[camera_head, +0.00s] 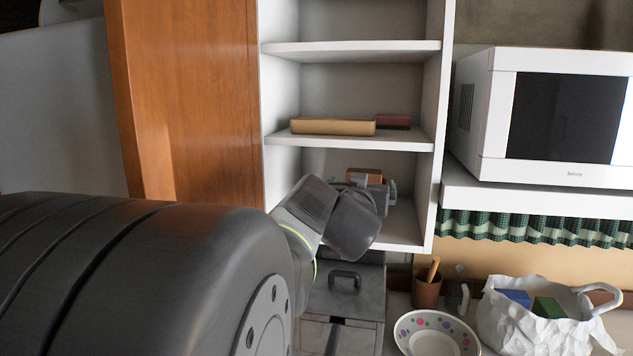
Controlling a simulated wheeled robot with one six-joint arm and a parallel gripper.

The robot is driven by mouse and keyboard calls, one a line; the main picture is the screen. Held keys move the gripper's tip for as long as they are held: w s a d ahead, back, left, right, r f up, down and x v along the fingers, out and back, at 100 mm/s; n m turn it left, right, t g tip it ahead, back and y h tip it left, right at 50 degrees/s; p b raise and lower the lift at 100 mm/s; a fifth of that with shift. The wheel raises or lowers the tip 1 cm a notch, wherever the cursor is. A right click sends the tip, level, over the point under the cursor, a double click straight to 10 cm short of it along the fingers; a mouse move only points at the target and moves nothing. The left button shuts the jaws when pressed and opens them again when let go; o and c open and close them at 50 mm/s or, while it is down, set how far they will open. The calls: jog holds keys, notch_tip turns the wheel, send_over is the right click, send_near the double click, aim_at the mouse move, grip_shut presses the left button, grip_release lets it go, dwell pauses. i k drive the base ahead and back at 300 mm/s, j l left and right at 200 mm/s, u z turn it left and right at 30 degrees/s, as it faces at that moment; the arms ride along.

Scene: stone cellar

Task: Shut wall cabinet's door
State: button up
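The wall cabinet (440,120) is open and shows white shelves inside. Its orange-brown wooden door (185,100) stands swung out at the cabinet's left side. My dark arm comes in from the lower left and passes in front of the door's lower part. My gripper (375,184) appears at the arm's far end, in front of the lowest compartment. The wrist covers much of it, so its fingers cannot be made out clearly. It appears apart from the door in the picture.
A tan box (333,127) and a dark red one (393,122) lie on the middle shelf. A white microwave (485,120) stands at the right. Below are a grey lidded box (365,300), a brown cup (427,292), a dotted bowl (405,328) and a white bag (520,325).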

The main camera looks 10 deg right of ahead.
aim_at(185, 73)
jog(key=k+l, duration=0.25)
jog(key=k, duration=0.2)
jog(key=k+l, duration=0.25)
jog(key=k, duration=0.25)
